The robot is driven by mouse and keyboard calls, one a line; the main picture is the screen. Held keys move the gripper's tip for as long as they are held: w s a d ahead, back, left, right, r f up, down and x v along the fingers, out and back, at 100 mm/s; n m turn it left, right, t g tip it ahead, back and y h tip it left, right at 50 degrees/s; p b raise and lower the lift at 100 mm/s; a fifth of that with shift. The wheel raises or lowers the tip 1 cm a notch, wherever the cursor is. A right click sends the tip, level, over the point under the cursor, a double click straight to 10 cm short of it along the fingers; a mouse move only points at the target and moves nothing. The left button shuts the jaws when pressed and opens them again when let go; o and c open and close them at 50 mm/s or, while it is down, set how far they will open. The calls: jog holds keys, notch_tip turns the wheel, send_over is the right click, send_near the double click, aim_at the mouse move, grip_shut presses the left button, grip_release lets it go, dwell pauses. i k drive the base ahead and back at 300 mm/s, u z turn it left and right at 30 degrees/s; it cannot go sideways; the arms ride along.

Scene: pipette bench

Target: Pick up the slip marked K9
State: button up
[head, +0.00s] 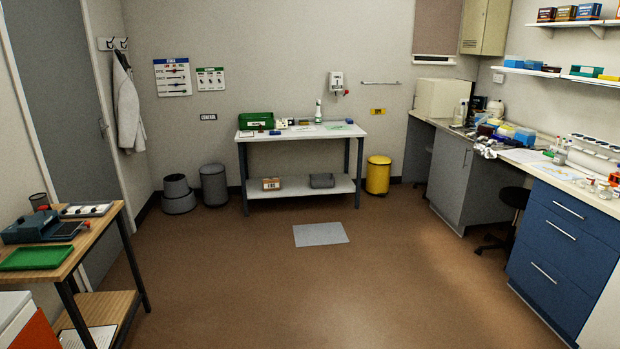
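I cannot make out a slip marked K9 in the head view. Flat pale papers (305,128) lie on the white table (350,131) at the back wall, too small to read. Another pale sheet (525,156) lies on the right counter, also unreadable. A green box (256,121) with a white label stands at the left end of the white table. My gripper is not in view.
A wooden bench (90,232) with a green tray (36,257) stands at the left. Blue drawers (565,245) and a dark stool (514,198) are at the right. A grey mat (320,234) lies on the open brown floor. A yellow bin (378,176) stands beside the table.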

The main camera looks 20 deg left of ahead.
aim_at(99, 208)
jog(key=u, duration=1.2)
jog(key=i, duration=1.4)
jog(key=u, duration=1.15)
jog(key=i, duration=2.65)
jog(key=u, duration=0.15)
